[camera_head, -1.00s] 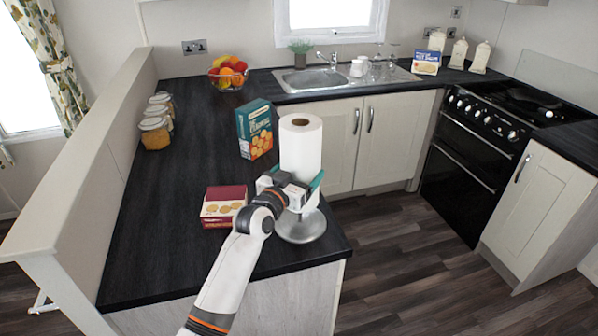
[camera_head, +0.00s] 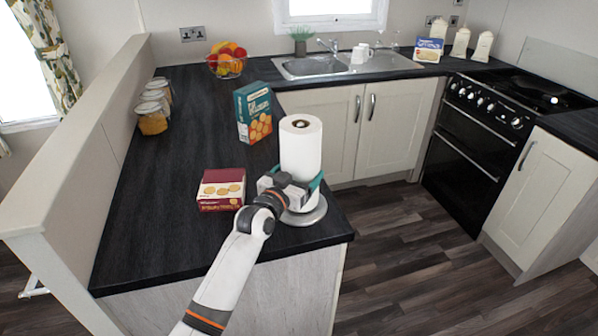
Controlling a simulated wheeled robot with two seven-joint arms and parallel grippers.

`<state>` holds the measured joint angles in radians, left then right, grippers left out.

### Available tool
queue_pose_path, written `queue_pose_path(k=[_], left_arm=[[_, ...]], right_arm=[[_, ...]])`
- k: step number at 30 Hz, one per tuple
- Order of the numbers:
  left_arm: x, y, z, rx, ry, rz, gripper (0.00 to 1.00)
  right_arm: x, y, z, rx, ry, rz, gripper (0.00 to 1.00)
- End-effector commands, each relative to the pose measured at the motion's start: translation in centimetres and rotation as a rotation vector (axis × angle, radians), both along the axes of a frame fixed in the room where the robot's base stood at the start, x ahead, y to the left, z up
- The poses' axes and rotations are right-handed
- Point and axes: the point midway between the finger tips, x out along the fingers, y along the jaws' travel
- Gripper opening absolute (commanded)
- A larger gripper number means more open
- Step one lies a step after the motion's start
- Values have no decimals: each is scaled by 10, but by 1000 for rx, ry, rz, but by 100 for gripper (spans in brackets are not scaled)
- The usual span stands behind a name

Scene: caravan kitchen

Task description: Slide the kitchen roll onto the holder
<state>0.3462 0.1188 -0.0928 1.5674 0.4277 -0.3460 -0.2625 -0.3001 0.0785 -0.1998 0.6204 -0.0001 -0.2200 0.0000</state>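The white kitchen roll (camera_head: 300,149) stands upright above the holder's round grey base (camera_head: 305,216), near the counter's front right corner. A dark core hole shows in its top, with something dark in it that could be the holder's post. My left gripper (camera_head: 296,183) reaches in from the front, with teal fingers on both sides of the roll's lower part, and looks shut on it. My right gripper is not in view.
A red biscuit box (camera_head: 222,190) lies left of the gripper on the dark counter (camera_head: 170,220). A teal cracker box (camera_head: 253,112) stands behind the roll. Jars (camera_head: 152,116) line the left wall, and a fruit bowl (camera_head: 226,65) stands at the back. The counter's right edge is close to the holder.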

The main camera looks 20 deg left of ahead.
Motion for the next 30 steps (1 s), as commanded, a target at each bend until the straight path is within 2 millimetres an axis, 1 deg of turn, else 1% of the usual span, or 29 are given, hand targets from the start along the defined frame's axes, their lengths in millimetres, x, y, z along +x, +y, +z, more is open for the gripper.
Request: queue_pose_path(k=[12,13,15,23,26,29,30], left_arm=[[0,0,-2,0,-2,0,59],[0,0,-2,0,-2,0,91],[0,0,-2,0,-2,0,100],[-2,0,-4,0,1,0,100],[-11,2,-4,0,0,0,100],[-28,5,-5,1,1,0,100],[-36,7,-5,2,1,0,100]], right_arm=[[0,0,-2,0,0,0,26],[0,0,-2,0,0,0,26],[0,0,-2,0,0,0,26],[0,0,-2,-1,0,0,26],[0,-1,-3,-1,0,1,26],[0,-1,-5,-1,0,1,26],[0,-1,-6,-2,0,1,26]])
